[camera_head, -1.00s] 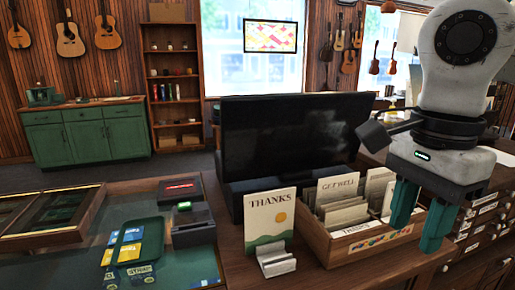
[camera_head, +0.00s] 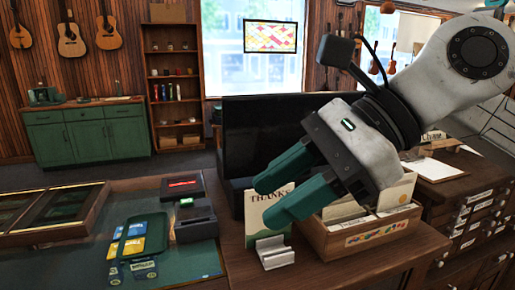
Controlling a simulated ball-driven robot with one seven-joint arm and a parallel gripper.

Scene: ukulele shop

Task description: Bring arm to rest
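My arm comes in from the upper right, and its white wrist is tilted. My gripper (camera_head: 270,199) points down and to the left, with its two teal fingers apart and nothing seen between them. In the picture the fingers overlap the upper part of the THANKS card (camera_head: 262,237), which stands in a small white holder (camera_head: 274,252). The fingers hide part of this card. I cannot tell how far they are from it. The gripper body hides part of the wooden card box (camera_head: 372,234).
The box holds several cards. A dark monitor (camera_head: 250,125) stands behind. On the left are a card terminal (camera_head: 195,218), a green tray (camera_head: 133,226) with blue and yellow packets, and a wooden display case (camera_head: 50,215). Drawers (camera_head: 475,220) stand at the right.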

